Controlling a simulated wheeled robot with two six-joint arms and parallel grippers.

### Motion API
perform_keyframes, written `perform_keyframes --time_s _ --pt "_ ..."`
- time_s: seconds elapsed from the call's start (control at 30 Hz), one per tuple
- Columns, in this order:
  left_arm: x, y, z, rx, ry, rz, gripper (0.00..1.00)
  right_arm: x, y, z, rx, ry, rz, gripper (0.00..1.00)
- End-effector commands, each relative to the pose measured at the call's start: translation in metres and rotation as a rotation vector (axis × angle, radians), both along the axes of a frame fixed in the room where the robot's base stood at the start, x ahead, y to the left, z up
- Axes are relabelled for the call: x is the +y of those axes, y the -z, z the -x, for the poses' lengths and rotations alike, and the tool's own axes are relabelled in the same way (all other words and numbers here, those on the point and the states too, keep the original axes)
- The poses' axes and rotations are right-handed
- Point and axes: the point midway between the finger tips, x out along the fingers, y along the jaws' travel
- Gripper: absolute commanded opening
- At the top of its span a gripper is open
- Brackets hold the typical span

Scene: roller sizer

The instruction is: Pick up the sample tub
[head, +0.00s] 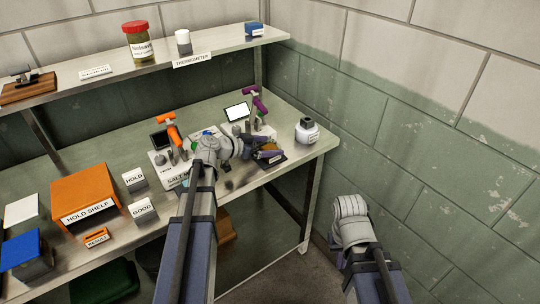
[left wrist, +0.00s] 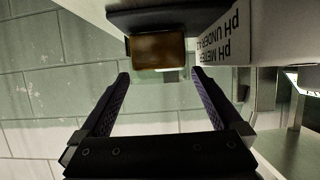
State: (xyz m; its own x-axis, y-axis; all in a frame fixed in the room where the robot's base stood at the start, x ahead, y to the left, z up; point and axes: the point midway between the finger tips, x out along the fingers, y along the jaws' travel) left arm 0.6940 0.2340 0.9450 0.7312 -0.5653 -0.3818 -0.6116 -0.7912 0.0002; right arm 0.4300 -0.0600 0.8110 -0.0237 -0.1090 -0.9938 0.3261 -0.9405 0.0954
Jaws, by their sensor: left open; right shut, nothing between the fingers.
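A small amber-brown tub, which I take for the sample tub, sits on a dark plate of the pH meter and shows in the left wrist view (left wrist: 158,50). In the head view it is a small brown patch (head: 268,147) partly covered by my gripper. My left gripper (head: 273,147) is open and reaches in from the left at that plate. In the left wrist view its two fingers (left wrist: 160,80) stand apart, with the tub just ahead of their tips, not clasped.
A white jar with a dark lid (head: 307,131) stands right of the plate. A purple-topped instrument (head: 256,103) and an orange-topped one (head: 174,133) stand behind and left. The hold shelf (head: 86,192) is further left. An upper shelf (head: 110,72) overhangs the back; a wall bounds the right.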

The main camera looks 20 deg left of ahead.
Motion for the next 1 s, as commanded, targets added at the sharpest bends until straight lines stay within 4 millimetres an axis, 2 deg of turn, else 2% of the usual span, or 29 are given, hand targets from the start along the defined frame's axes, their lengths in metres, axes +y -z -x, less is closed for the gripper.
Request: perform_keyframes --time_s 0.13,0.3,0.53,1.0 --pt "-0.010 0.019 -0.016 0.000 0.001 0.000 1.00 0.000 0.019 0.000 0.000 0.000 0.000 0.00" --pt "-0.021 0.024 -0.030 0.000 0.000 -0.001 1.00 0.000 0.023 0.000 0.000 0.000 0.000 0.00" --pt "-0.022 0.022 -0.030 0.001 -0.001 -0.001 0.99 0.000 0.022 0.000 0.000 0.000 0.000 0.00" --pt "-0.022 0.022 -0.030 0.000 0.000 0.000 0.46 0.000 0.022 0.000 0.000 0.000 0.000 0.00"
